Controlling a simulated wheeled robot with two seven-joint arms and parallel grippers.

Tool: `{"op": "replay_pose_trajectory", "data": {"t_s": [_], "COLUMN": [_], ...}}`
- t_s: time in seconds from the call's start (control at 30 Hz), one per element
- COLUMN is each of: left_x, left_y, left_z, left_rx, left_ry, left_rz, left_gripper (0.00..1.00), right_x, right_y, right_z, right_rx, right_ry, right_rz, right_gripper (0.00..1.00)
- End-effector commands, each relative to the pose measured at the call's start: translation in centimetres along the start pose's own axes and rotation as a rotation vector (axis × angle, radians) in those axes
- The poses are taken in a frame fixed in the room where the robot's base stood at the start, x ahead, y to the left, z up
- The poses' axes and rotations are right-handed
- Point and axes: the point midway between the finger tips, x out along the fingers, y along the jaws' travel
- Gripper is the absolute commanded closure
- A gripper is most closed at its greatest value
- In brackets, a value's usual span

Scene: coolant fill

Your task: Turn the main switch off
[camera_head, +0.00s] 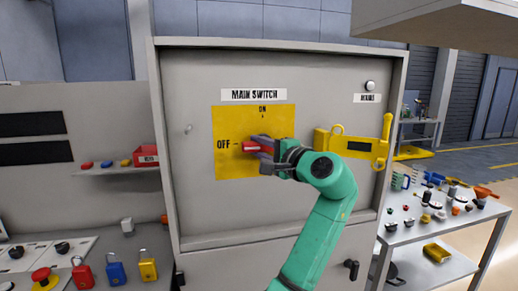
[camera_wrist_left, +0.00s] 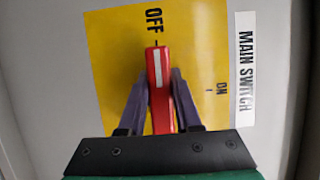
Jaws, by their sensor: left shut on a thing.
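The main switch's red handle (camera_head: 250,147) sits on a yellow plate (camera_head: 228,118) on the grey cabinet front. The handle lies level, with its end pointing left at the OFF mark; the ON mark is at the top of the plate. In the left wrist view the handle (camera_wrist_left: 155,68) has a white stripe and points at the OFF mark. My left gripper (camera_head: 262,146) is shut on the handle, with one finger on each side, as the left wrist view shows (camera_wrist_left: 161,84). The gripper hides the handle's pivot. My right gripper is not in view.
A yellow hasp-like bracket (camera_head: 352,145) sticks out right of the switch. A shelf (camera_head: 118,171) with a red box and small parts is at left. Padlocks (camera_head: 115,272) stand on the bench at lower left. A cluttered cart (camera_head: 455,228) is at right.

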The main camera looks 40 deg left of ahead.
Motion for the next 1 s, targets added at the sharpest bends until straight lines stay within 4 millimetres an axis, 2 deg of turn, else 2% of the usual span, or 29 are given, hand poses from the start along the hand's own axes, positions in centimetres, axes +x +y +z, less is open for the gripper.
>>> {"op": "replay_pose_trajectory", "data": {"t_s": [0.57, 0.6, 0.63, 0.67, 1.0], "left_x": [0.04, 0.04, 0.04, 0.04, -0.25], "left_y": [0.3, 0.3, 0.3, 0.29, 0.23], "left_z": [0.0, 0.01, 0.01, 0.0, -0.03], "left_rx": [-0.033, -0.033, -0.033, -0.033, -0.032], "left_ry": [-0.001, -0.002, -0.002, -0.001, 0.0], "left_rz": [0.02, 0.02, 0.02, 0.019, 0.016], "left_gripper": [1.0, 0.56, 0.44, 0.38, 0.38], "right_x": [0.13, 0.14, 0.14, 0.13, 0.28], "right_y": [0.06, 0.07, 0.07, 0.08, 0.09], "right_z": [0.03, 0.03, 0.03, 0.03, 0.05], "right_rx": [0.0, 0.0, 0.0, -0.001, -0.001], "right_ry": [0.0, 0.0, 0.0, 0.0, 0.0], "right_rz": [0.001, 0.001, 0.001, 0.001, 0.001], "right_gripper": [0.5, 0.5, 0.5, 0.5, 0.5]}}
